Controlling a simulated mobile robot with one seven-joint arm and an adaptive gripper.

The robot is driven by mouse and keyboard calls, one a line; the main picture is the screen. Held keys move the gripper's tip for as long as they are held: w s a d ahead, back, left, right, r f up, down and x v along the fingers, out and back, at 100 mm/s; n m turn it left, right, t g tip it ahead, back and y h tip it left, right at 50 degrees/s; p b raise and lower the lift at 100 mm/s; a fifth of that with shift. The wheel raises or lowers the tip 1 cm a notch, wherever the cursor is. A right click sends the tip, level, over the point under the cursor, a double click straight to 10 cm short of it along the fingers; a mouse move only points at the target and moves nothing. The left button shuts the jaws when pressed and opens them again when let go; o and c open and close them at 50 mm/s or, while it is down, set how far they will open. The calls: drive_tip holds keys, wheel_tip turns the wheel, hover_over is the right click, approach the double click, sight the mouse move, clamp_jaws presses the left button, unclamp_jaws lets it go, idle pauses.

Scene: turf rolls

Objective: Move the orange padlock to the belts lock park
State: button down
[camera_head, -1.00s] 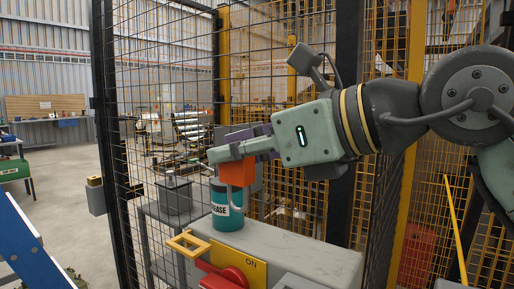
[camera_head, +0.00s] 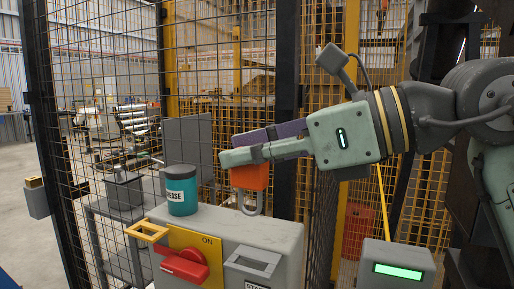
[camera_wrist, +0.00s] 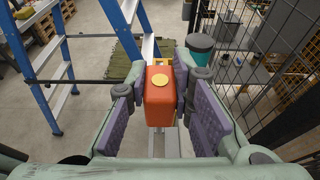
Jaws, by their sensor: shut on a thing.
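The orange padlock (camera_head: 250,177) is held in my gripper (camera_head: 235,155) with its shackle hanging down, in front of the mesh fence and over the grey cabinet (camera_head: 270,235). In the wrist view the padlock (camera_wrist: 158,105) sits between the purple-padded fingers of my gripper (camera_wrist: 158,88), with a yellow disc on top. On the cabinet front are a yellow ON plate with a hasp (camera_head: 150,231), a red handle (camera_head: 184,266) and a grey bracket (camera_head: 252,262). I cannot tell which part, if any, is the belts lock park.
A teal grease tin (camera_head: 182,190) stands on the cabinet top, left of the padlock. A mesh fence (camera_head: 100,110) rises behind. A grey box with a green display (camera_head: 402,271) is at right. A blue ladder (camera_wrist: 50,65) shows in the wrist view.

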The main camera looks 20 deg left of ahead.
sight(262, 205)
idle(0.4)
drive_tip(key=shift+f+b, duration=2.4)
drive_tip(key=shift+f, duration=0.55)
drive_tip(key=shift+f, duration=0.15)
drive_tip(key=shift+f+b, duration=0.35)
drive_tip(key=shift+b, duration=0.15)
drive_tip(key=shift+f+b, duration=1.7)
drive_tip(key=shift+f, duration=0.35)
drive_tip(key=c, duration=1.3)
unclamp_jaws()
drive_tip(key=shift+c, duration=0.2)
